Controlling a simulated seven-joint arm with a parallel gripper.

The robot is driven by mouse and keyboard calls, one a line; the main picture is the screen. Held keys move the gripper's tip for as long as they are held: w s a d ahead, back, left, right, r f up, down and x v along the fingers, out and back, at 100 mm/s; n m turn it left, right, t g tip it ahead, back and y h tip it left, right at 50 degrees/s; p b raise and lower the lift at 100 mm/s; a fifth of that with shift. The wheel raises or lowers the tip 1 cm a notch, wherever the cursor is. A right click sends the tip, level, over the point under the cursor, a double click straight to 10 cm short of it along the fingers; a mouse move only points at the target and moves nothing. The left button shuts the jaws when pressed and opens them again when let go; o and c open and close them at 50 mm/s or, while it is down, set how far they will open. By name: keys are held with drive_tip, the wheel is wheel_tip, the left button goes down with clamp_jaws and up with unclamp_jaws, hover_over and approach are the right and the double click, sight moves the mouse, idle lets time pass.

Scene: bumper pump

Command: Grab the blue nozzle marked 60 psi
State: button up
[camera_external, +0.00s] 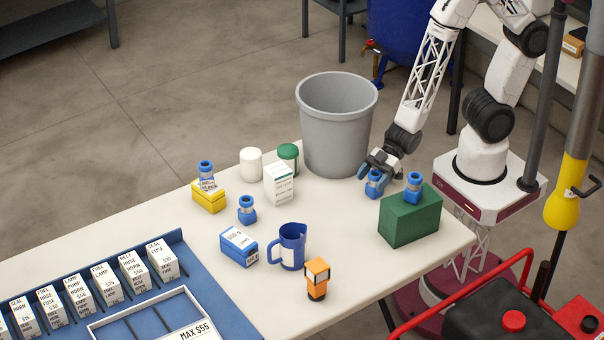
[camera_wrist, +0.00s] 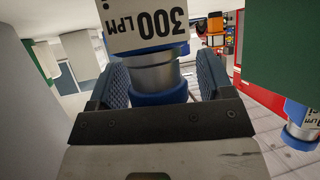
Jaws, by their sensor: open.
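My gripper (camera_external: 376,166) is open at the table's far right edge, its fingers on either side of a blue nozzle (camera_external: 374,186). In the wrist view a blue and silver nozzle (camera_wrist: 150,74) with a white "300 LPM" label stands between the finger pads. Another blue nozzle (camera_external: 414,187) sits on a green box; it shows at the right of the wrist view (camera_wrist: 302,125), its label cut off. A third blue nozzle (camera_external: 246,211) stands on the table, and another (camera_external: 206,172) sits on a yellow box. No 60 psi marking is readable.
The green box (camera_external: 410,218) is close right of my gripper, and a grey bin (camera_external: 337,130) is close left. A white carton (camera_external: 279,185), blue jug (camera_external: 292,248), blue box (camera_external: 239,246) and orange-black item (camera_external: 317,278) stand on the table. The table's middle right is clear.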

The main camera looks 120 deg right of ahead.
drive_tip(key=shift+c, duration=0.3)
drive_tip(key=c, duration=1)
drive_tip(key=shift+r, duration=0.2)
drive_tip(key=shift+c, duration=0.2)
drive_tip(key=shift+r, duration=0.55)
wheel_tip(320, 180, up, 2)
drive_tip(key=s+a+r, duration=0.1)
drive_tip(key=s, duration=1.4)
drive_tip(key=shift+s+a+r, duration=0.25)
drive_tip(key=shift+a, duration=0.15)
drive_tip(key=shift+s, duration=0.2)
